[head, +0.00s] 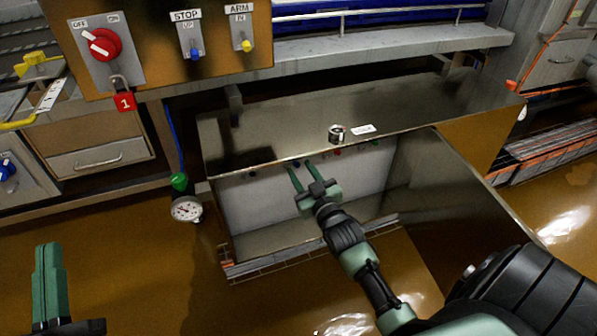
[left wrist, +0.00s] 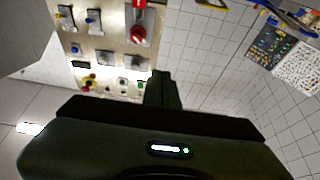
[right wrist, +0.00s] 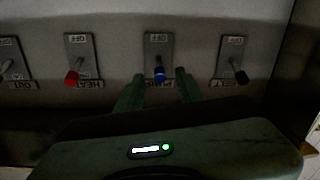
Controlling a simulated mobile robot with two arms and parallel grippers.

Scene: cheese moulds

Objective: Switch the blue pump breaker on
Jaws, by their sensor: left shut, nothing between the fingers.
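The blue pump breaker (right wrist: 158,72) is a small lever with a blue tip on a grey plate, on the back wall of an open metal cabinet. Its tip points down in the right wrist view; the small label above it appears to read OFF, and the name label below is partly covered by a finger. My right gripper (right wrist: 159,88) is open, its fingers on either side of the blue tip; contact is unclear. In the head view my right gripper (head: 302,172) reaches inside the cabinet (head: 410,190). My left gripper (head: 48,255) is shut and empty at the lower left.
A red-tipped breaker (right wrist: 73,76) and a black-tipped breaker (right wrist: 240,76) flank the blue one. A control panel (head: 150,75) with a red rotary switch (head: 102,44) and a gauge (head: 187,208) are at left.

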